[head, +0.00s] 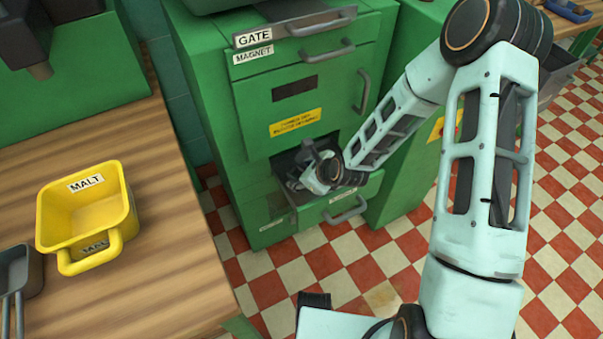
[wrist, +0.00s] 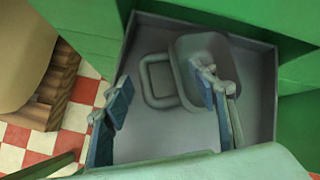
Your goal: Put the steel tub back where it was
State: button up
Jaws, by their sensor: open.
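The grey steel tub (wrist: 190,45) sits in a grey-walled bay (wrist: 142,35) low in the green cabinet, with its loop handle (wrist: 146,80) towards the left in the wrist view. My gripper (wrist: 165,85) is open, its two blue-padded fingers spread. The right finger overlaps the tub's near part in the picture, and the handle lies beyond the gap between the fingers. I cannot tell whether any finger touches the tub. In the head view my gripper (head: 307,183) is inside the cabinet's low opening, and my wrist hides most of what is there.
The green cabinet (head: 250,100) has a drawer labelled GATE, a MAGNET label and several handles. A wooden counter (head: 170,270) at the left holds a yellow MALT tub (head: 120,205) and a grey scoop-like item (head: 18,270). The red and white tiled floor before the cabinet looks clear.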

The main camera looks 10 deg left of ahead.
jog(key=p+v, duration=0.3)
jog(key=v, duration=0.9)
jog(key=shift+p, duration=0.3)
jog(key=shift+r, duration=0.1)
